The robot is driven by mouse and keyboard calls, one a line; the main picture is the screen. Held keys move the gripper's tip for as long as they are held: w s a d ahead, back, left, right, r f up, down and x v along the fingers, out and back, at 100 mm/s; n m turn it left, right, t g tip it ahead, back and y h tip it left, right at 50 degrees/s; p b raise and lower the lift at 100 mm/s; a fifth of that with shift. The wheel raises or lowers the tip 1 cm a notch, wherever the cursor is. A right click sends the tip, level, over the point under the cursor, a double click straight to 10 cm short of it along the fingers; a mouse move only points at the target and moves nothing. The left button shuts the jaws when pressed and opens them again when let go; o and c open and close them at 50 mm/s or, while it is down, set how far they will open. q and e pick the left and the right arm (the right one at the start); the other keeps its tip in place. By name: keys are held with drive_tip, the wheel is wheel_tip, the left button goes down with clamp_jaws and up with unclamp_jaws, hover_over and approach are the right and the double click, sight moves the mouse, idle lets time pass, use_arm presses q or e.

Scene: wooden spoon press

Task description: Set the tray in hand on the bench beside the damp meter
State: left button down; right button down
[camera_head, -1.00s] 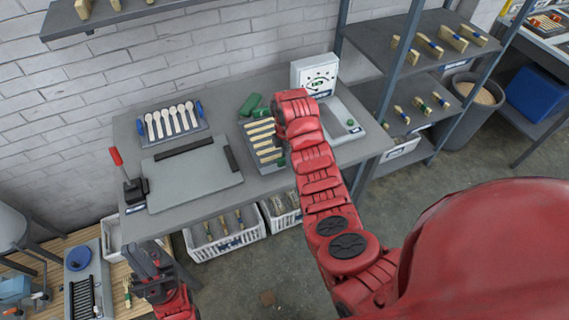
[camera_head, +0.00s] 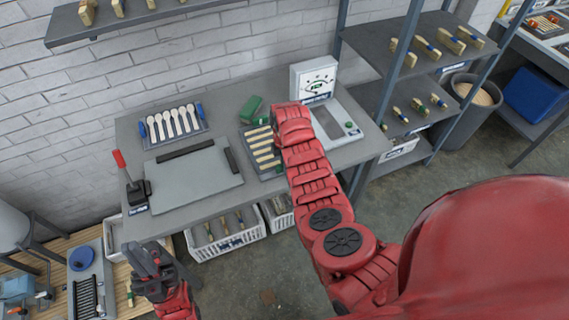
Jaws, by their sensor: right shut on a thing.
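The tray (camera_head: 247,142) carries several pale wooden sticks in a row. It shows left of my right wrist, at or just above the bench (camera_head: 215,205); I cannot tell if it touches. My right gripper (camera_head: 278,128) is shut on the tray at its right side, its fingers mostly hidden behind my red wrist. The damp meter (camera_head: 316,78), a white box with a dial, stands upright at the back right of the bench, right of the tray. My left gripper (camera_head: 148,262) is low at the left, in front of the bench; its jaw opening is unclear.
A blue-handled tray of spoons (camera_head: 174,124) sits at the back left. A grey board (camera_head: 195,182) lies in front of it. A red-handled lever press (camera_head: 132,183) stands at the left edge. A green block (camera_head: 251,108) lies behind the held tray. Shelving (camera_head: 415,75) rises at right.

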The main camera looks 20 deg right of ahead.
drive_tip(key=c, duration=0.8)
unclamp_jaws()
drive_tip(key=shift+o, duration=0.2)
